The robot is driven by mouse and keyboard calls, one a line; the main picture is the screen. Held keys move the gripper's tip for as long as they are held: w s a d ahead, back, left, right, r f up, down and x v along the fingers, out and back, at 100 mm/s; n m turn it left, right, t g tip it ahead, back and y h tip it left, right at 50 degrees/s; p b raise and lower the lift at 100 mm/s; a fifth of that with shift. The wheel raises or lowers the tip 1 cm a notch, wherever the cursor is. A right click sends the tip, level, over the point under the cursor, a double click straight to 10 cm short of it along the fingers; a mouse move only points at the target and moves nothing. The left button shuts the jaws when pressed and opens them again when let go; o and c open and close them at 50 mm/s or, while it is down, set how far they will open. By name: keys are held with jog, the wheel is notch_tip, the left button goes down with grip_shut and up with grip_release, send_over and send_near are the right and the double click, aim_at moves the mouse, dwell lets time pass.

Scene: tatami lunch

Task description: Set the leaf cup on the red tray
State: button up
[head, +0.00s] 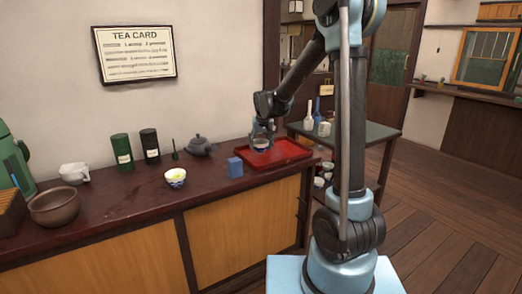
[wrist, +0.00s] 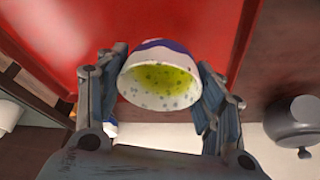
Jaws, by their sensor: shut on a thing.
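The leaf cup (wrist: 160,78) is white outside with a blue band, and its yellow-green inside has dark flecks. My gripper (head: 262,132) is shut on it, with a finger on each side in the wrist view (wrist: 160,85). The red tray (head: 283,156) lies at the right end of the counter and fills much of the wrist view (wrist: 60,30). In the head view the leaf cup (head: 261,144) is over the tray's back left part. I cannot tell whether its base touches the tray.
A second cup (head: 175,178) with yellow inside stands on the dark counter (head: 130,205). A dark teapot (head: 200,146) and two canisters (head: 121,150) stand behind. The tray's front and right look clear.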

jog(key=shift+f, duration=1.15)
jog(key=o, duration=1.1)
jog(key=shift+o, duration=0.2)
jog(key=shift+s, duration=0.1)
